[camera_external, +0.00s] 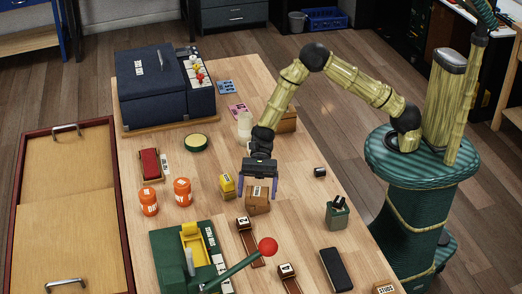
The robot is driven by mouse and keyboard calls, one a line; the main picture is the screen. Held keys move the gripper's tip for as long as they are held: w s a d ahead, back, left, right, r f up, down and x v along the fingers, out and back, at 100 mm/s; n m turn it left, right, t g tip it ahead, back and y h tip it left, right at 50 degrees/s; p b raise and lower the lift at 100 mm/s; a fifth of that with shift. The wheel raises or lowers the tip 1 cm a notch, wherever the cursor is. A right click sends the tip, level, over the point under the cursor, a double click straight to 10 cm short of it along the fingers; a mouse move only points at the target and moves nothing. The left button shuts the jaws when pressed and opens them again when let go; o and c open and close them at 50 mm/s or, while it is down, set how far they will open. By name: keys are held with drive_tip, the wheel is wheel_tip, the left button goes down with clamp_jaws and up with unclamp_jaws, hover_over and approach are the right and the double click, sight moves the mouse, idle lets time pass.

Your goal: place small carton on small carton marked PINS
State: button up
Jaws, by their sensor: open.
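My gripper (259,190) points down over the table with its two purple fingers apart. A small brown carton (258,204) sits right below it, with the fingers at its left and right upper sides. I cannot tell whether they touch it. Another brown carton (287,122) stands farther back, partly hidden behind my arm. A carton with a label that seems to read STUDS (384,288) is cut off at the bottom edge. I cannot read PINS on any carton.
A small yellow box (227,186) stands close to the left of the gripper. A green machine (185,255) with a red-knobbed lever (267,246) is in front. A dark green container (337,214) and black phone-like slab (335,268) are at right. Orange cans (182,192) stand left.

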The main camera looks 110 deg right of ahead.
drive_tip(key=v, duration=1.1)
drive_tip(key=shift+s+d, duration=0.15)
drive_tip(key=shift+d, duration=0.1)
drive_tip(key=s+a+r+n+g+h, duration=0.1)
drive_tip(key=s+a+n+h, duration=0.1)
drive_tip(key=s+n+h, duration=0.4)
drive_tip(key=s+a+r+n+g+h, duration=0.1)
drive_tip(key=s+n+h, duration=0.5)
drive_tip(key=s+n, duration=1)
drive_tip(key=shift+s+a+r, duration=0.3)
drive_tip(key=shift+a+r, duration=0.35)
drive_tip(key=shift+r, duration=0.1)
